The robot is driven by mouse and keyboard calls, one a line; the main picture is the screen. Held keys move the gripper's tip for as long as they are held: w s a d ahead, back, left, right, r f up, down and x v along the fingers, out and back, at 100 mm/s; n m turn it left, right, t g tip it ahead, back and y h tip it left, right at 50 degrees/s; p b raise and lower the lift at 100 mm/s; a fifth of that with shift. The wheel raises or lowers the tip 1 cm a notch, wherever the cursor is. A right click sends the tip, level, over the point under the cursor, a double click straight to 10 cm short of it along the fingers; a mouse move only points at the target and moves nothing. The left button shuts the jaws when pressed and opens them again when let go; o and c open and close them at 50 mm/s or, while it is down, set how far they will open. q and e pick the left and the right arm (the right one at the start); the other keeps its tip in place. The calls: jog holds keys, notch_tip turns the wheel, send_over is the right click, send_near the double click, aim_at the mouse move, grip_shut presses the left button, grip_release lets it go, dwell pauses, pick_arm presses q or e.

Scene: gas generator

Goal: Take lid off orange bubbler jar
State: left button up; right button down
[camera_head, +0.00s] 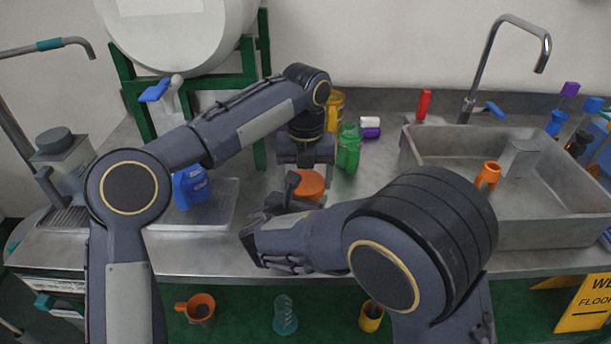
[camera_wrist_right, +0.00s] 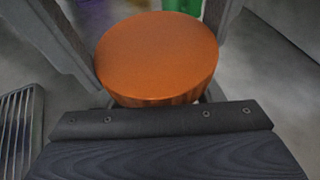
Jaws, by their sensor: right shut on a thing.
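The round orange lid (camera_head: 311,184) of the bubbler jar shows on the metal counter near the middle of the head view. It fills the upper middle of the right wrist view (camera_wrist_right: 157,55). The jar below it is mostly hidden. My right gripper (camera_head: 290,190) reaches in from the front and is shut on the lid, with its fingers (camera_wrist_right: 140,75) on either side. My left gripper (camera_head: 305,160) points down just behind the lid. Its fingertips are hard to make out, so I cannot tell whether it touches the jar.
A green bottle (camera_head: 348,148) and a yellow container (camera_head: 335,110) stand behind the lid. A blue jug (camera_head: 190,187) sits to the left. A sink (camera_head: 500,215) with an orange cup (camera_head: 488,176) lies to the right. The front counter edge is close.

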pick_arm(q)
jog(key=c, duration=0.7)
jog(key=shift+o, duration=0.2)
jog(key=n, duration=0.3)
jog(key=o, duration=1.1)
jog(key=shift+r, duration=2.25)
notch_tip(320, 180, up, 3)
jog(key=m, duration=0.2)
jog(key=shift+d+r+m, duration=0.1)
jog(key=shift+m, duration=0.2)
notch_tip(320, 180, down, 8)
jog(key=shift+r, duration=0.15)
jog(key=shift+c, duration=0.3)
